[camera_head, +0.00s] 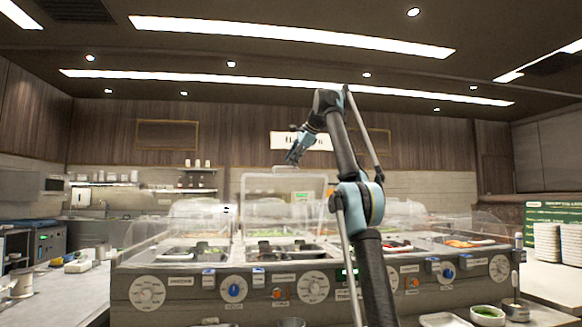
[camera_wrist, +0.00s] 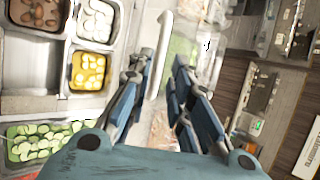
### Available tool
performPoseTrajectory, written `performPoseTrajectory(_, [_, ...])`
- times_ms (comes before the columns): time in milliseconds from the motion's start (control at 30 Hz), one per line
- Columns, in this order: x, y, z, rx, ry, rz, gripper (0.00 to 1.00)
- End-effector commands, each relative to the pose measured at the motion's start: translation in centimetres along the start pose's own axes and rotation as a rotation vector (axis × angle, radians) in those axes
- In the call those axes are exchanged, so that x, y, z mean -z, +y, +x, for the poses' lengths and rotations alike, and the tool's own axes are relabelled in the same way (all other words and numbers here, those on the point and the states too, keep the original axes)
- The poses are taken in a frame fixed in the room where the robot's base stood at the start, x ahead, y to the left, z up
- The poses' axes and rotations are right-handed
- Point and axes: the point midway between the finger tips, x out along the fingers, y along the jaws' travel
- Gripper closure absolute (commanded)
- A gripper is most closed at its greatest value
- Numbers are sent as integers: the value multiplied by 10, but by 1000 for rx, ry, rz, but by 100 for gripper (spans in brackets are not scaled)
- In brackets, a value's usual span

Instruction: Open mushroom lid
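A clear lid (camera_head: 250,208) stands raised upright over the middle wells in the head view, with a pale handle along its top edge. I cannot tell from its look that it is the mushroom lid. My gripper (camera_head: 291,161) is just above this lid's top edge. In the wrist view my gripper (camera_wrist: 158,66) is open, its two blue-grey fingers apart. The pale handle (camera_wrist: 164,38) shows in the gap between them, nearer the left finger. No firm hold on it shows. A well of brown pieces (camera_wrist: 38,12), perhaps mushrooms, is at the top left.
Wells of white slices (camera_wrist: 95,20), yellow pieces (camera_wrist: 88,70) and green slices (camera_wrist: 40,146) lie left of my gripper in the wrist view. Plates (camera_head: 547,243) are stacked at the right.

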Motion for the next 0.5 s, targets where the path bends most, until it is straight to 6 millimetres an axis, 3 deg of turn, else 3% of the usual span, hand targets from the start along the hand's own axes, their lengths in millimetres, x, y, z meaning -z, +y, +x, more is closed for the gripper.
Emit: performPoseTrajectory(500, [3, 6, -17, 0, 0, 1, 81])
